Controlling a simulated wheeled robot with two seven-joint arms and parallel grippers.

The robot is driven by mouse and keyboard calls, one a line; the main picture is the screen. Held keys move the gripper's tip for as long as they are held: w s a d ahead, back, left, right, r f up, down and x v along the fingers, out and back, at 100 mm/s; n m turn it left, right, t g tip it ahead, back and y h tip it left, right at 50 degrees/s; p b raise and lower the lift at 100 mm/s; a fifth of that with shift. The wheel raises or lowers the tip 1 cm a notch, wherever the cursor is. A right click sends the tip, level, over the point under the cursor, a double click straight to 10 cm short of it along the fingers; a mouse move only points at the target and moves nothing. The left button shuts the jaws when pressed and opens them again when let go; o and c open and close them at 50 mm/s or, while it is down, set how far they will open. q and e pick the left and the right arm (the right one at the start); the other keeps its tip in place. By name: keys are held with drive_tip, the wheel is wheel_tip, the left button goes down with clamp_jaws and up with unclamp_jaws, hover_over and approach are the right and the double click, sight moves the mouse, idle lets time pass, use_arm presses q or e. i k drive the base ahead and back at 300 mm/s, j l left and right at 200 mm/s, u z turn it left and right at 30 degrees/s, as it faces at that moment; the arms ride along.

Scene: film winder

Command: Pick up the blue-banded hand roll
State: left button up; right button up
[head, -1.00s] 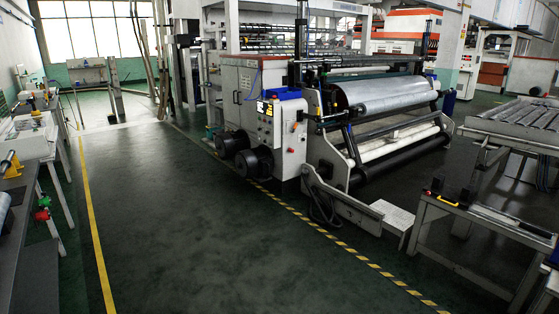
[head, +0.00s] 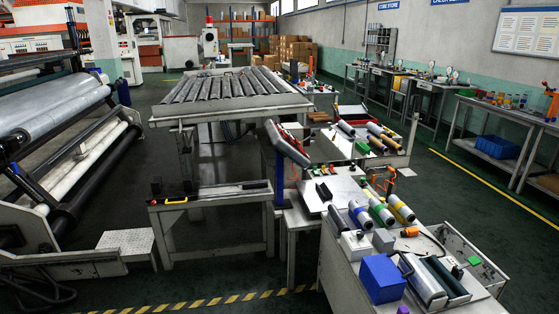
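Several rolls lie side by side on the workbench (head: 345,262) at the right front. One of them, with a blue band, looks like the blue-banded hand roll (head: 359,214). A green-banded roll (head: 381,211) and a yellow-banded roll (head: 401,208) lie to its right. A dark-ended roll (head: 338,217) lies to its left. The bands are small at this distance. Neither of my grippers is in view, so their state does not show.
A slatted roller table (head: 220,90) is behind. The winder with its large film roll (head: 50,108) is at left. Green floor lies open between the bench and the right-hand tables (head: 520,165).

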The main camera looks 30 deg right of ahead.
sight(359, 212)
drive_tip(key=i+z, duration=0.3)
drive_tip(key=z, duration=0.15)
drive_tip(key=i+z, duration=0.3)
drive_tip(key=z, duration=0.15)
drive_tip(key=i+j+z, duration=0.1)
drive_tip(key=i+z, duration=0.2)
drive_tip(key=z, duration=0.15)
drive_tip(key=i+j+z, duration=0.2)
drive_tip(key=z, duration=0.3)
